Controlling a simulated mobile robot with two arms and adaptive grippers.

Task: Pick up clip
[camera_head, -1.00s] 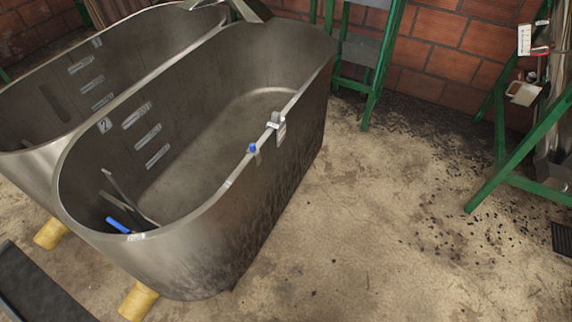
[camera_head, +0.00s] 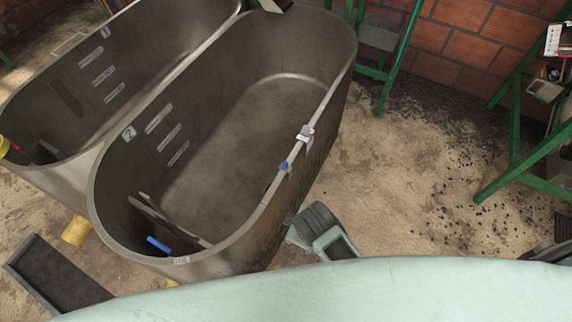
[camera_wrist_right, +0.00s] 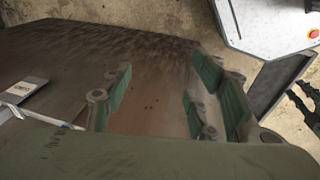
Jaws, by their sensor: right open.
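A grey-white clip (camera_head: 305,133) sits on the right rim of the nearer metal tank (camera_head: 235,235). A small blue piece (camera_head: 284,165) is on the same rim, nearer to me. My right gripper (camera_head: 291,221) is beside the tank's outer right wall, nearer to me than the clip and lower in the picture. In the right wrist view my right gripper (camera_wrist_right: 158,98) is open, with nothing between its green-padded fingers. A grey clip with a white label (camera_wrist_right: 28,90) lies left of the fingers there, apart from them. My left gripper is not seen.
A second tank (camera_head: 70,175) stands to the left. A blue-handled tool (camera_head: 158,244) is inside the nearer tank. A dark tray (camera_head: 55,277) lies at the lower left. Green frames (camera_head: 535,160) stand at the right. The floor (camera_head: 400,205) right of the tank is mostly clear.

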